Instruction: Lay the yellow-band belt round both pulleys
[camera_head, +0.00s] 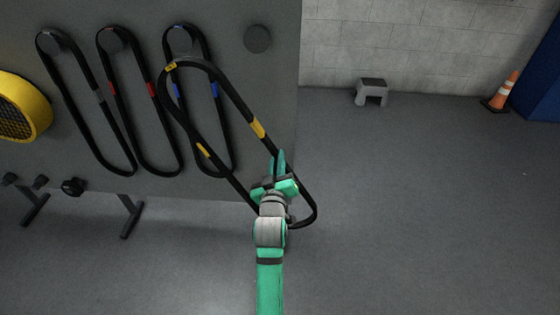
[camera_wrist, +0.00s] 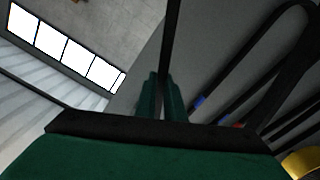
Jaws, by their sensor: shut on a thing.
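The yellow-band belt (camera_head: 257,128) is a long black loop with yellow bands. It hangs in front of the grey panel, tilted from upper left to lower right. My gripper (camera_head: 278,160) is shut on its right-hand strand, low on the loop. In the wrist view, a dark strand of the belt (camera_wrist: 168,40) runs up from between the closed fingers (camera_wrist: 162,88). The lower end of the loop passes behind my wrist and shows again at its right. I cannot make out either pulley in these views.
A grey panel (camera_head: 278,85) carries belts with grey (camera_head: 100,96), red (camera_head: 152,89) and blue (camera_head: 214,90) bands on round pegs. An empty peg (camera_head: 257,39) is at upper right. A yellow meshed housing (camera_head: 20,105) is at left. Open floor lies right, with a stool (camera_head: 371,92) and cone (camera_head: 503,92).

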